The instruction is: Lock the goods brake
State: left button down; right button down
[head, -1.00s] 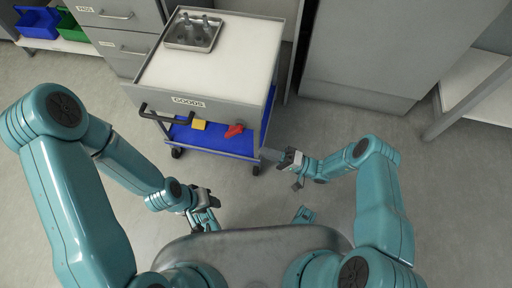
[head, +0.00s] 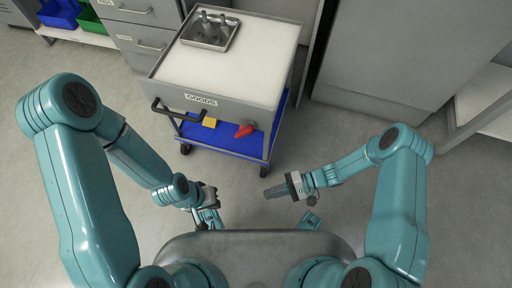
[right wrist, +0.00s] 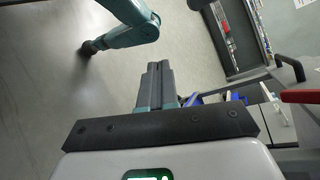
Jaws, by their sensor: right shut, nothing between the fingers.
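The goods cart (head: 262,106) stands ahead of me, with a GOODS label on its front panel. A red lever (head: 244,131), which looks like the brake, sticks out below that panel, beside a yellow block (head: 209,122). Red also shows at the right edge of the right wrist view (right wrist: 300,96). My right gripper (head: 268,193) is shut and empty, in front of the cart's right corner and apart from it. Its closed fingers (right wrist: 154,84) show in the right wrist view. My left gripper (head: 210,215) hangs low near my body; its jaws are unclear.
The cart has a black handle (head: 165,107) at its left, a blue lower shelf (head: 220,142) and castors. A metal tray (head: 210,29) with fittings sits on top. Grey cabinets (head: 140,12) stand behind, a white shelf (head: 488,100) at right. The floor before the cart is clear.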

jog(key=s+d+g+h, duration=0.1)
jog(key=s+d+h, duration=0.3)
jog(key=s+h, duration=0.25)
notch_tip(320, 180, up, 6)
jog(key=w+d+t+h, duration=0.1)
jog(key=d+t+h, duration=0.1)
jog(key=t+h, duration=0.2)
jog(key=shift+w+d+f+t, duration=0.2)
jog(key=shift+w+d+t, duration=0.2)
jog(key=shift+w+a+n, duration=0.1)
jog(key=shift+a+n, duration=0.05)
jog(key=shift+n, duration=0.15)
